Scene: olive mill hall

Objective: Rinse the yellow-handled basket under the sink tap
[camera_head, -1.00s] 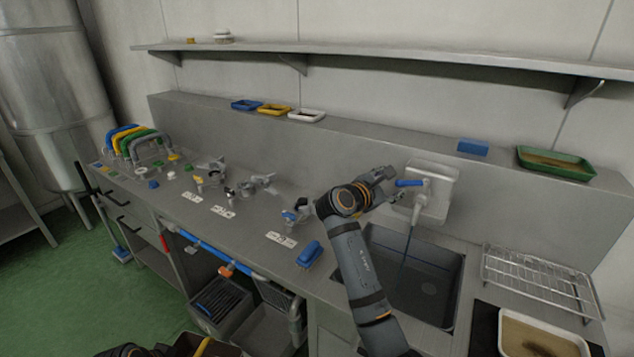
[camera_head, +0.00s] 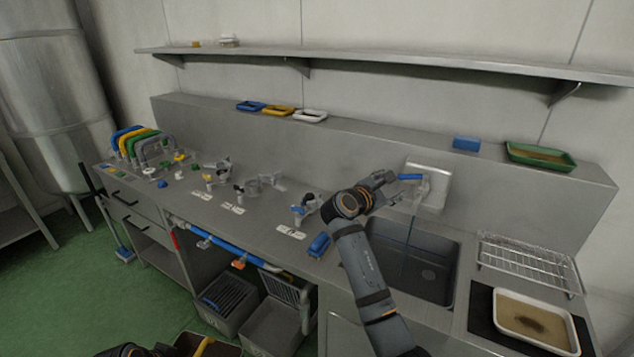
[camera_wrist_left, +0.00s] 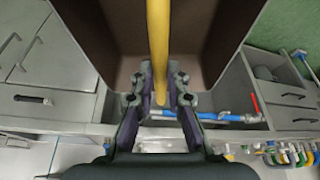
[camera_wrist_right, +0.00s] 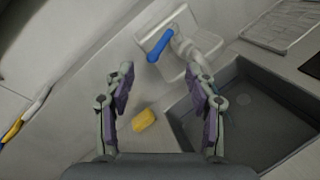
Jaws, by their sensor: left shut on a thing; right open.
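The brown basket (camera_wrist_left: 215,30) fills the top of the left wrist view. My left gripper (camera_wrist_left: 160,78) is shut on its yellow handle (camera_wrist_left: 157,35). In the head view, the basket's yellow handle (camera_head: 203,346) shows at the bottom edge, mostly cut off. The sink tap (camera_wrist_right: 192,45) has a blue lever (camera_wrist_right: 160,46) and sits on the wall behind the sink (camera_head: 425,270). My right gripper (camera_head: 384,181) is open, just left of the blue lever (camera_head: 410,177). A thin dark line hangs below the tap; I cannot tell whether it is water.
A blue brush (camera_head: 319,245) lies left of the sink. A wire rack (camera_head: 530,262) and a white tray (camera_head: 570,343) stand to its right. Valve fittings (camera_head: 262,182) line the counter. A yellow block (camera_wrist_right: 144,121) shows below my right gripper's fingers. Grey bins are under the counter.

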